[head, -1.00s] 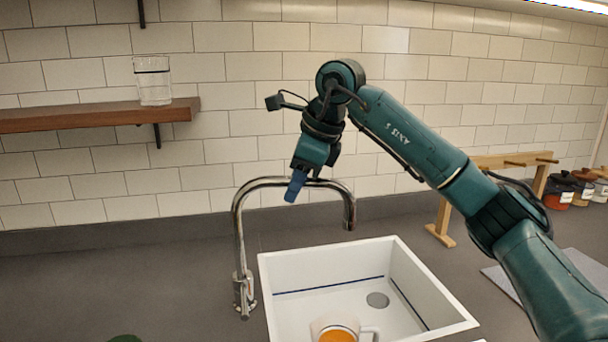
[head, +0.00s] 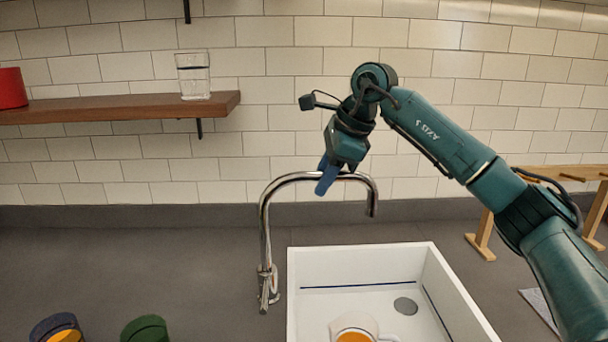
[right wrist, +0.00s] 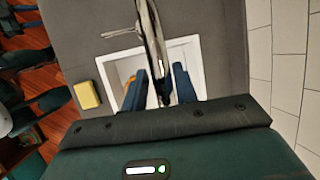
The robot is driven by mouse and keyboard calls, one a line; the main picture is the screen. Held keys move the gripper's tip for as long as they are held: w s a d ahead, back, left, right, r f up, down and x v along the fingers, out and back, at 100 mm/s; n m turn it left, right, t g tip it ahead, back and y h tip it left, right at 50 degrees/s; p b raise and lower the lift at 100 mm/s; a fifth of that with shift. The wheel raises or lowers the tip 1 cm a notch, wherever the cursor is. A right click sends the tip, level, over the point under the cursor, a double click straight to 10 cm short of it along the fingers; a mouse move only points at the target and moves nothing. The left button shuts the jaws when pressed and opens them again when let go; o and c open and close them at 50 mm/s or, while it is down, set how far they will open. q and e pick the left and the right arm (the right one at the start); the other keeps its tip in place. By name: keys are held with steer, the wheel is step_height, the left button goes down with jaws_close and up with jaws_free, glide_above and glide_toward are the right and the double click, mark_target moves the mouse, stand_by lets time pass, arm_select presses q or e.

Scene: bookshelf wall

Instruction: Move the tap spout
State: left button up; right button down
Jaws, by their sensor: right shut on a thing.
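The chrome tap spout (head: 310,177) rises from its base at the left of the white sink and arches to the right, its end over the sink's back part. My right gripper (head: 328,178) is at the top of the arch, with its blue fingers around the tube, shut on it. In the right wrist view the spout (right wrist: 151,35) runs down between the two fingers (right wrist: 160,85). Part of the tube is hidden by the fingers. My left gripper is not in view.
The white sink (head: 360,253) holds a mug with orange contents (head: 354,335). A wooden shelf (head: 120,107) carries a glass (head: 194,76) and a red container (head: 12,88). A wooden rack (head: 482,238) stands right. Dark blue (head: 55,327) and green (head: 145,329) round items sit front left.

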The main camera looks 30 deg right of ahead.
steer(key=shift+w+r, duration=0.1)
steer(key=c, duration=1.1)
jaws_free()
steer(key=v, duration=1.3)
steer(key=shift+d, duration=0.1)
